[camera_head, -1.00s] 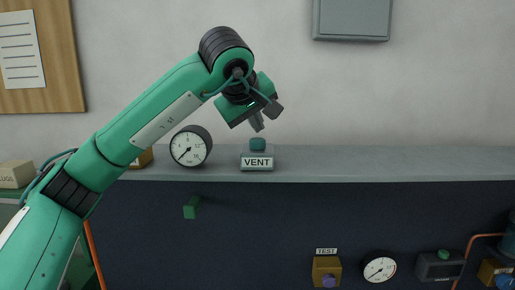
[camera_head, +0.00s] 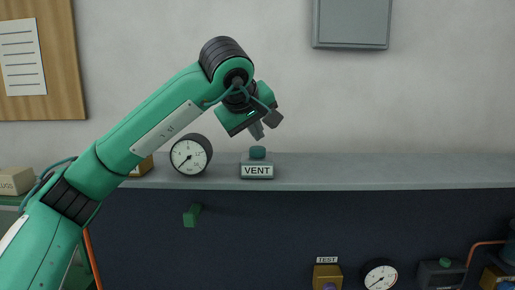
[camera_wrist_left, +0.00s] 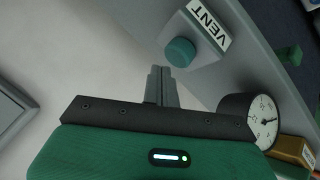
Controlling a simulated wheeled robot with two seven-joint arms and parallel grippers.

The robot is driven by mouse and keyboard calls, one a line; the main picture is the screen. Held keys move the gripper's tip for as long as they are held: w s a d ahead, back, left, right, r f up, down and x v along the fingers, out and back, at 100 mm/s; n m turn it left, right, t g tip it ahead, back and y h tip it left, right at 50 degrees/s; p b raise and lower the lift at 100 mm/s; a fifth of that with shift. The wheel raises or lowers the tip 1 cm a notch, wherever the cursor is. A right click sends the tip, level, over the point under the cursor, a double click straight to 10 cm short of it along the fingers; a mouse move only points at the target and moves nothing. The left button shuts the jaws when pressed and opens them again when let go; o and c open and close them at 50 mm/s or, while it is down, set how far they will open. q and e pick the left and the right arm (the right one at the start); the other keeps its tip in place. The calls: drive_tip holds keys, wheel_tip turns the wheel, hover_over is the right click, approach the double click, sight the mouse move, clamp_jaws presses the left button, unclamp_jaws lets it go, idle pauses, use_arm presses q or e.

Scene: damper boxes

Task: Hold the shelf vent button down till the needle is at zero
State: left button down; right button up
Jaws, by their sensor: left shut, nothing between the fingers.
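The vent button (camera_head: 258,153) is a teal cap on a grey block labelled VENT (camera_head: 257,171) on the shelf. It stands raised. My left gripper (camera_head: 257,134) is shut and empty, just above the button with a small gap. In the left wrist view the shut fingertips (camera_wrist_left: 158,72) are beside the teal button (camera_wrist_left: 180,51), apart from it. The round shelf gauge (camera_head: 190,155) stands left of the block, its black needle pointing to the lower left; its numbers are too small to read surely. It also shows in the left wrist view (camera_wrist_left: 263,121). My right gripper is out of view.
The grey shelf (camera_head: 390,170) is clear right of the block. A green piece (camera_head: 191,215) sticks out below the shelf. Lower down are a yellow TEST box (camera_head: 327,272), a second gauge (camera_head: 380,275) and a dark box with a green button (camera_head: 440,272). A grey box (camera_head: 352,22) hangs above.

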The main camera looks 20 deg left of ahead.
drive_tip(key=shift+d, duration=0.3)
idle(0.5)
use_arm(q)
drive_tip(key=shift+f, duration=0.15)
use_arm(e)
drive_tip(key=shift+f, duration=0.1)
use_arm(q)
drive_tip(key=shift+f+b, duration=0.3)
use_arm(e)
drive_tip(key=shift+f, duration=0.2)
use_arm(q)
drive_tip(key=shift+f, duration=0.1)
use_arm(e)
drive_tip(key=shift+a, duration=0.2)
use_arm(q)
drive_tip(key=shift+f+b, duration=0.4)
drive_tip(key=shift+f, duration=0.05)
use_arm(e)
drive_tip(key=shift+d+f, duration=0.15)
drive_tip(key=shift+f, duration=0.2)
use_arm(q)
drive_tip(key=shift+r, duration=0.1)
drive_tip(key=shift+r+p, duration=0.75)
drive_tip(key=shift+r, duration=0.1)
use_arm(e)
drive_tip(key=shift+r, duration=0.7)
